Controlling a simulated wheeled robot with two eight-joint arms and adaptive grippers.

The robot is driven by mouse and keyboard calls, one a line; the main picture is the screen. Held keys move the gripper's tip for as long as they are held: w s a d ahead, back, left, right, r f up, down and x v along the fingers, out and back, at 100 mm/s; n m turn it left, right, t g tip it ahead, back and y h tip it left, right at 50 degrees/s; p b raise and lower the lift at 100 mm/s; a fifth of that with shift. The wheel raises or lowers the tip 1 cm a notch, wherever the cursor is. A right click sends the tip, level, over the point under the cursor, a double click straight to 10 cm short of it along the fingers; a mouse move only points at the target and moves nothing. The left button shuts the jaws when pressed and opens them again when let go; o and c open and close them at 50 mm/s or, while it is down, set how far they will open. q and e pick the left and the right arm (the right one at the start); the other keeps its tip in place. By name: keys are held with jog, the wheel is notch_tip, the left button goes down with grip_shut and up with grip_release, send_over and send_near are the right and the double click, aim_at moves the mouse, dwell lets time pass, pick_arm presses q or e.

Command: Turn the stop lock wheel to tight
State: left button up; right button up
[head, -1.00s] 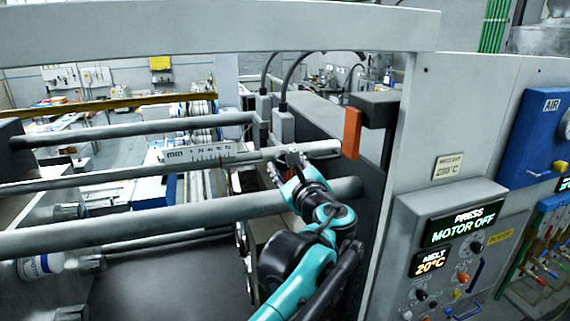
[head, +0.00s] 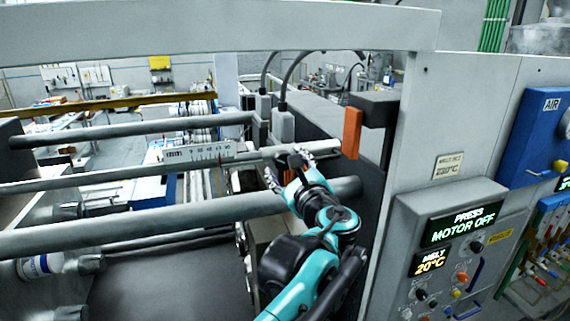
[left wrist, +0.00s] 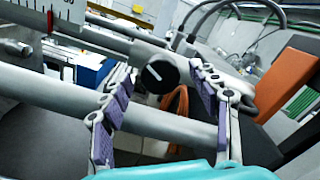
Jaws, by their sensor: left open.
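The stop lock wheel appears to be the small black knob with a white pointer mark in the left wrist view (left wrist: 155,74). It sits at the end of a grey rod, and its pointer is slanted. My left gripper (left wrist: 163,76) is open, with one purple-padded finger on each side of the knob in the picture. No finger clearly touches it; depth is hard to judge. In the head view my left gripper (head: 286,170) is at the middle rail, and the knob is hidden there. My right gripper is not in view.
A white mm scale (head: 190,154) sits on the middle rail. A thick grey bar (head: 150,220) runs below my gripper. An orange block (head: 352,133) stands close to the right. The control panel (head: 455,245) reads PRESS MOTOR OFF and MELT 20°C.

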pick_arm(q)
jog(key=v, duration=1.1)
jog(key=s+a+f+n+g+b, duration=0.2)
jog(key=a+f+n+b, duration=0.3)
jog(key=f, duration=0.7)
jog(key=s+a+f+n+g+b, duration=0.1)
jog(key=a+f+n+g+b, duration=0.2)
jog(key=a+f+b, duration=0.65)
jog(key=s+a+f+n+g+b, duration=0.2)
jog(key=a+f+n, duration=0.2)
jog(key=f, duration=1)
jog(key=s+a+f+n+g+h+b, duration=0.1)
jog(key=s+f+n+h+b, duration=0.1)
jog(key=f, duration=0.8)
jog(key=s+a+f+n+g+h+b, duration=0.1)
jog(key=s+f+n+b, duration=0.4)
jog(key=f, duration=0.5)
jog(key=s+a+f+n+g+h+b, duration=0.1)
jog(key=s+f+n+h+b, duration=0.1)
jog(key=s+f+n+b, duration=0.2)
notch_tip(320, 180, down, 6)
jog(key=n+b, duration=0.2)
jog(key=b, duration=0.2)
jog(key=shift+n+h, duration=0.3)
jog(key=shift+n, duration=0.1)
